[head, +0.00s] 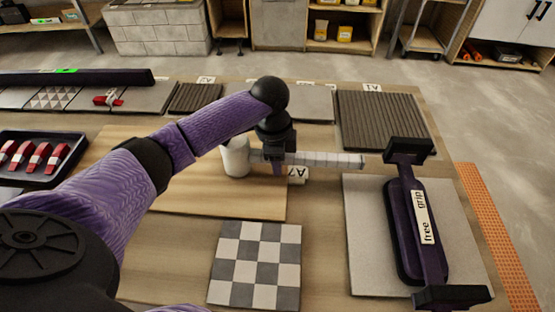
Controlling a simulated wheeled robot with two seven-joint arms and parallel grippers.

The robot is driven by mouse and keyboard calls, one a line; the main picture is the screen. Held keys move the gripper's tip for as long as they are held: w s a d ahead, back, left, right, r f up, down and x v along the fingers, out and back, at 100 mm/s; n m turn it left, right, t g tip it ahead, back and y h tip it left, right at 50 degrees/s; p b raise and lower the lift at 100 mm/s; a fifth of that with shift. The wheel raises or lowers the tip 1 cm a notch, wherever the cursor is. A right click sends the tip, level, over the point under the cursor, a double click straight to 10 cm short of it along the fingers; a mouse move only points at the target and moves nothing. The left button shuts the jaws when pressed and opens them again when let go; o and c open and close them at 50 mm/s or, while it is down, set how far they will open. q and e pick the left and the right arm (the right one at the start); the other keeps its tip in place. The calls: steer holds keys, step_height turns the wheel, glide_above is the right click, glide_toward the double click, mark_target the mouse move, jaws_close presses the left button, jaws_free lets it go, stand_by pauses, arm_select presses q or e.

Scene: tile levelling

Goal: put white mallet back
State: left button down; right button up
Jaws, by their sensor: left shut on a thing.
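The white mallet (236,157) is in the middle of the head view, with its cylindrical head at the left and its pale handle (330,159) pointing right, roughly level. My left gripper (278,160) comes down from above and is shut on the handle close to the head. The mallet is over the wooden board; I cannot tell whether it touches it. The fingers hide a short part of the handle. My right gripper is not in view.
A dark double-ended tool labelled "free grip" (427,217) lies on a grey tile (362,237) at right. A checkered tile (255,266) lies in front. A tray (77,143) with red pieces is at left. Ribbed tile (383,122) and other samples line the back.

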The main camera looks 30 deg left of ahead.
arm_select(q)
steer(key=c, duration=0.5)
jaws_free()
steer(key=shift+c, duration=0.2)
steer(key=shift+o, duration=0.7)
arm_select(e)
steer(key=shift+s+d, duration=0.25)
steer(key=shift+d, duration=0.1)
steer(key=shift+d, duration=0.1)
arm_select(q)
steer(key=r+p, duration=0.2)
steer(key=r, duration=0.2)
steer(key=r+p, duration=0.2)
steer(key=r, duration=0.1)
steer(key=r+p, duration=0.2)
steer(key=r, duration=0.2)
steer(key=shift+s+a+r, duration=0.15)
steer(key=shift+a+r, duration=0.2)
steer(key=shift+r, duration=0.2)
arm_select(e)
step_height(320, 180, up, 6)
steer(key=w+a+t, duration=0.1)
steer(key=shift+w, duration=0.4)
